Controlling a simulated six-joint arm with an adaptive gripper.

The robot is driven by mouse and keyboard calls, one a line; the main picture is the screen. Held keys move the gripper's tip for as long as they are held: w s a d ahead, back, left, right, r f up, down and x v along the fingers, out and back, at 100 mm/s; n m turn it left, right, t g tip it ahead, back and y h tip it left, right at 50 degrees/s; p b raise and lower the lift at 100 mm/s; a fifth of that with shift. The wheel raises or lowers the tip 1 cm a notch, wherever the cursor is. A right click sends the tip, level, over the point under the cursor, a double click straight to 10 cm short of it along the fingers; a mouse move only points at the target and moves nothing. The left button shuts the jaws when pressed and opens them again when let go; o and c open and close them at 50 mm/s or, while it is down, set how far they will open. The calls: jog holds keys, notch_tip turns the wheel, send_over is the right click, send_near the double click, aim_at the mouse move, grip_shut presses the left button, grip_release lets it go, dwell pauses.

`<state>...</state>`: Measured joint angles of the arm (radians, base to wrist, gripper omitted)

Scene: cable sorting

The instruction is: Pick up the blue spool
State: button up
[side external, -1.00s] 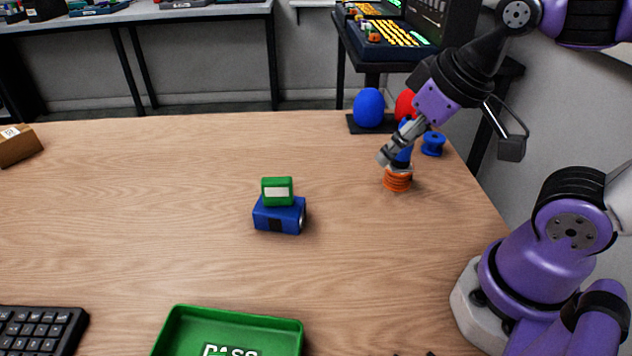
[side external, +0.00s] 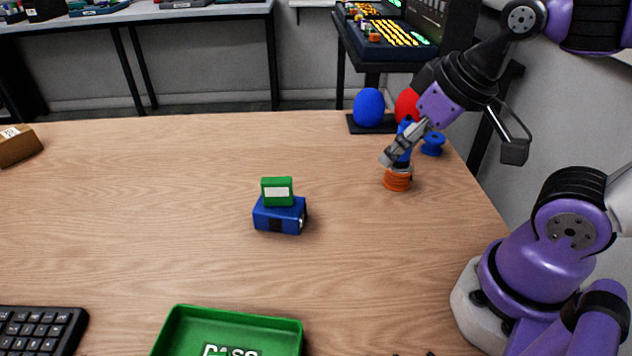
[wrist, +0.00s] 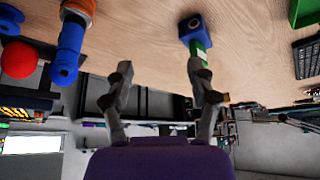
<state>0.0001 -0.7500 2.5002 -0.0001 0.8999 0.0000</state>
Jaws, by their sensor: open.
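A blue spool (side external: 432,144) with wide flanges sits near the table's back right edge in the side view, behind my gripper (side external: 389,157). My gripper hangs in front of a blue upright piece (side external: 405,155) that stands on an orange coil (side external: 397,180). In the wrist view my gripper (wrist: 158,78) is open, with nothing between its fingers. The blue upright piece (wrist: 68,48) and the orange coil (wrist: 82,6) show left of the fingers there.
A blue egg shape (side external: 369,107) and a red one (side external: 405,104) stand at the back on a dark base. A green block (side external: 277,190) sits on a blue box (side external: 279,216) mid-table. A green tray (side external: 240,318) and a keyboard (side external: 38,330) lie in front. The left table is mostly clear.

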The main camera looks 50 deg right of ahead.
jog(key=o, duration=0.5)
